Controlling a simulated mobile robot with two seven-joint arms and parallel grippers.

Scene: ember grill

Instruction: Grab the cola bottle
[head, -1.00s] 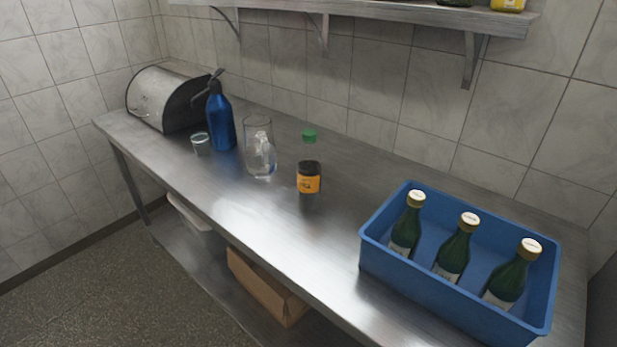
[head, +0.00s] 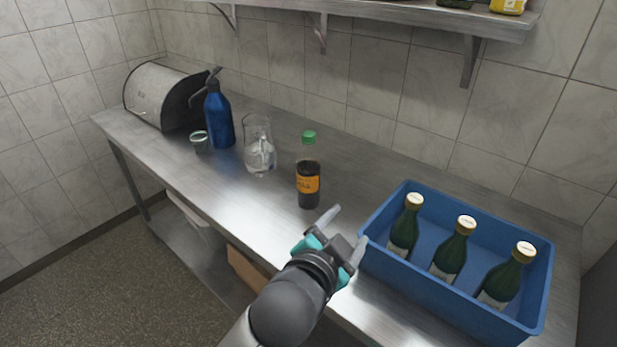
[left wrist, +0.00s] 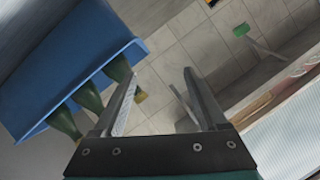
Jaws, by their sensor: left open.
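The cola bottle (head: 308,186) stands upright on the steel counter, with a green cap, dark contents and an orange label. My left gripper (head: 345,233) is in front of it and a little to its right, between the bottle and the blue crate. The gripper is open, with nothing seen between its fingers, and is apart from the bottle. In the left wrist view the open fingers (left wrist: 160,100) show, and I cannot make out the cola bottle there for sure. My right gripper is not in view.
The blue crate (head: 372,250) with 3 green bottles stands to the right, close to my left gripper. A glass pitcher (head: 259,150), a blue siphon bottle (head: 218,115), a small glass (head: 200,142) and a metal bread bin (head: 155,92) stand to the left. A wall shelf (head: 400,14) runs above.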

